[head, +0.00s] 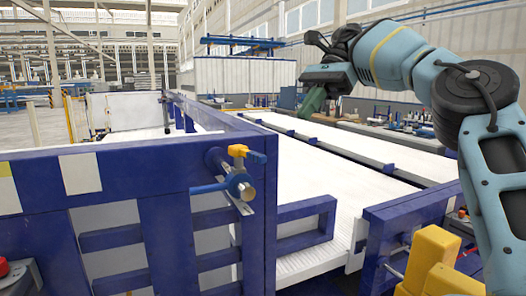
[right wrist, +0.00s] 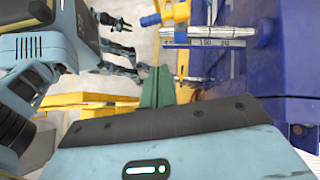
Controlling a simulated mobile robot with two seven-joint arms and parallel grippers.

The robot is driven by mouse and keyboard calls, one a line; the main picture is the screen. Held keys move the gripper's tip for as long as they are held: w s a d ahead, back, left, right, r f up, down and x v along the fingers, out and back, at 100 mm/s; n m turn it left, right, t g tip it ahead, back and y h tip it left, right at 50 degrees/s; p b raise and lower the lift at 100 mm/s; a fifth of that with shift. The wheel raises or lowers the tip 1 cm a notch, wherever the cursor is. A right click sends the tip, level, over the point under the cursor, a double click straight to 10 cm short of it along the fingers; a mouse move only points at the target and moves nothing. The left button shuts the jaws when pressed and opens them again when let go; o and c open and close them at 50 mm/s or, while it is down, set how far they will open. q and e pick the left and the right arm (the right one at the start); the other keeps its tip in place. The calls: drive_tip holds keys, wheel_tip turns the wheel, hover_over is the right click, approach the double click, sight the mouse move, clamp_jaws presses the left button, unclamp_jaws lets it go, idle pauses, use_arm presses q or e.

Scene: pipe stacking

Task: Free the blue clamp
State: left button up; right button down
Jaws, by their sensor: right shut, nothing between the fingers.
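The blue clamp (head: 236,186) is at the near corner of the blue frame, around a round metal bar end. A yellow-orange lever (head: 238,151) is just above it. In the right wrist view, a blue clamp part (right wrist: 181,12) shows at the top edge, cut off, beside a yellow piece (right wrist: 150,19) and a metal bar (right wrist: 208,35). My right gripper (head: 312,103), with green fingers, is raised above and to the right of the clamp, well apart from it. Its fingers (right wrist: 158,84) are shut and empty in the right wrist view. My left gripper does not show in the head view.
The blue frame (head: 120,170) fills the near left. A long white conveyor bed (head: 310,170) runs back behind it. A yellow block (head: 430,255) stands at the lower right beside another blue panel (head: 400,225). The air between my right gripper and the clamp looks clear.

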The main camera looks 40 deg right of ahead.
drive_tip(key=f+b, duration=0.1)
drive_tip(key=b, duration=0.2)
drive_tip(key=p, duration=0.2)
approach(247, 154)
wheel_tip(247, 154, down, 5)
drive_tip(key=s+a, duration=0.2)
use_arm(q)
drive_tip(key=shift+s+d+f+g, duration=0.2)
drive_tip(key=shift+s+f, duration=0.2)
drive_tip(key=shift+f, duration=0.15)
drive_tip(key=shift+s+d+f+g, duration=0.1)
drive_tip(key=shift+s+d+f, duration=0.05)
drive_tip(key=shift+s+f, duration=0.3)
use_arm(e)
drive_tip(key=shift+w+a+f, duration=0.2)
drive_tip(key=shift+a+f, duration=0.05)
drive_tip(key=shift+a, duration=0.1)
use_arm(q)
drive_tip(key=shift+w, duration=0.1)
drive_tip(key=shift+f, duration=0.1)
